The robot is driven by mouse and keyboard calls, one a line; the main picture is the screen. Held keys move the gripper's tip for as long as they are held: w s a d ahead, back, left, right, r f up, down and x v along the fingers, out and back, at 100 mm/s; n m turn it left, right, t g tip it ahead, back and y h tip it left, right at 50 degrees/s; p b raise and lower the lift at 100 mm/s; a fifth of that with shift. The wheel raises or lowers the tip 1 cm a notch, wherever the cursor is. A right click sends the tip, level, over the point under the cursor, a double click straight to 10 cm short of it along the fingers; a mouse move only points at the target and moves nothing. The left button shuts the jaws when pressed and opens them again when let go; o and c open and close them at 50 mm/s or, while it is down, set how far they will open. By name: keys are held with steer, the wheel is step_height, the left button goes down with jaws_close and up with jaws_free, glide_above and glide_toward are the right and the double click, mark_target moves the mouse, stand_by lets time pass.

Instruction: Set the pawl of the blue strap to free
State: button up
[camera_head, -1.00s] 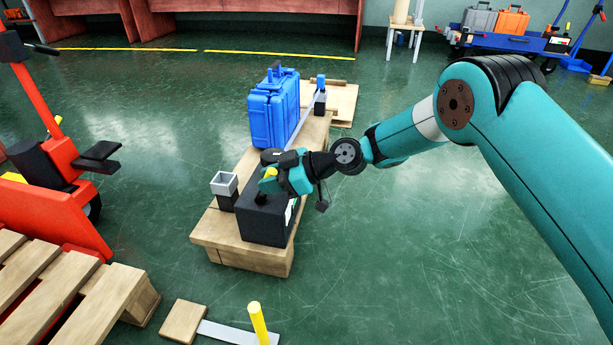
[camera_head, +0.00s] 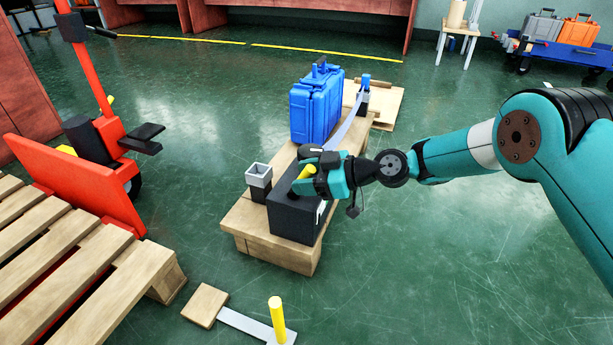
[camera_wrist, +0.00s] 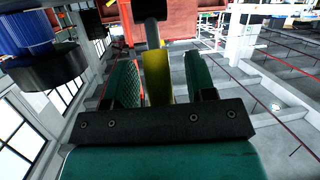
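A dark box (camera_head: 296,222) sits on the near end of a low wooden bench, with a yellow lever (camera_head: 305,173) above its top. The lever may be the pawl; its setting is not readable. A pale blue strap (camera_head: 347,122) runs along the bench beside the blue case (camera_head: 316,104) to a blue-topped post (camera_head: 364,88). My gripper (camera_head: 312,178) is at the lever over the box. In the wrist view the green fingers (camera_wrist: 160,82) stand apart on either side of the yellow lever (camera_wrist: 157,85), with visible gaps. A blue and black drum (camera_wrist: 40,62) is at left there.
A grey square cup (camera_head: 258,175) on a black block stands left of the box on the bench (camera_head: 250,226). A red lift truck (camera_head: 85,165) and pallet (camera_head: 75,265) are at left. A yellow post (camera_head: 277,318) stands in front. Green floor is clear to the right.

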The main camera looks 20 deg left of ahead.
steer(key=shift+d, duration=0.1)
steer(key=shift+w+d+r+p, duration=0.15)
steer(key=shift+d+p, duration=0.15)
steer(key=p+v, duration=0.7)
steer(key=v, duration=0.9)
steer(key=shift+d, duration=0.25)
steer(key=shift+r, duration=0.1)
